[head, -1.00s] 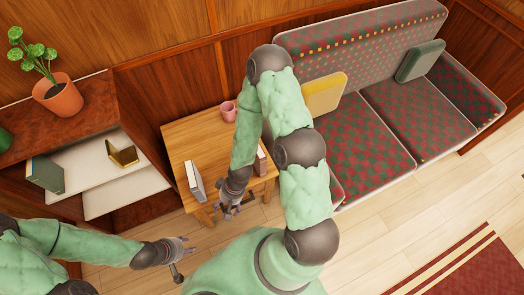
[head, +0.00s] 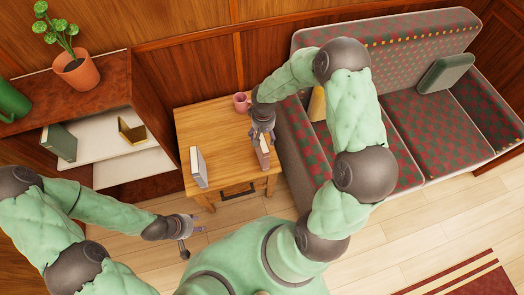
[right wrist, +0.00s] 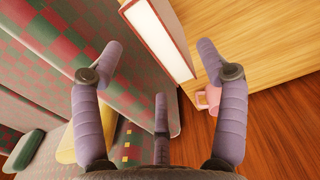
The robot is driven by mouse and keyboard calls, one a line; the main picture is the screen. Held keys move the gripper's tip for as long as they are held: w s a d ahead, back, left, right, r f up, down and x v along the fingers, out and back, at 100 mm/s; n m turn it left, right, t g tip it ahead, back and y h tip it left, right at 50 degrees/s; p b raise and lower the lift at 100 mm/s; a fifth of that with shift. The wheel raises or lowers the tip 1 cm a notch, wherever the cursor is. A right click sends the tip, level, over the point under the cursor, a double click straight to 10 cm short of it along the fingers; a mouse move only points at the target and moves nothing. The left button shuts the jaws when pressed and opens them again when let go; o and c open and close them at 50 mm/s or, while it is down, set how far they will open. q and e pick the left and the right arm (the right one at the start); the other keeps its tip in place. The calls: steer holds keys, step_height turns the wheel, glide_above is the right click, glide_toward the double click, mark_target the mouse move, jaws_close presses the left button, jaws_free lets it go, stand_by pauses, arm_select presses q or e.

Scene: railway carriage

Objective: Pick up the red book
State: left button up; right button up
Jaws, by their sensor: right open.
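The red book (head: 263,152) stands upright near the right edge of the small wooden table, partly hidden by my right gripper (head: 262,134). In the right wrist view the book (right wrist: 160,36) shows its pale page edges and a brownish-red cover. It lies ahead, between the open fingers of my right gripper (right wrist: 160,50); I cannot tell whether they touch it. My left gripper (head: 188,234) looks open and empty, low in front of the table on the left.
A second upright book (head: 198,167) stands at the table's left side, and a pink mug (head: 241,102) at the back. The checked sofa (head: 297,150) is close on the table's right. Left is a shelf (head: 108,152) with a green book (head: 60,142). The table's middle is clear.

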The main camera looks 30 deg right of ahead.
mark_target(263, 141)
step_height(263, 141, down, 4)
steer(key=shift+r+b, duration=0.25)
steer(key=shift+b, duration=0.2)
steer(key=f, duration=0.1)
steer(key=f+b, duration=0.1)
steer(key=f, duration=0.1)
steer(key=f+b, duration=0.1)
steer(key=f, duration=0.1)
steer(key=shift+w+d, duration=0.25)
steer(key=shift+d, duration=0.05)
jaws_close()
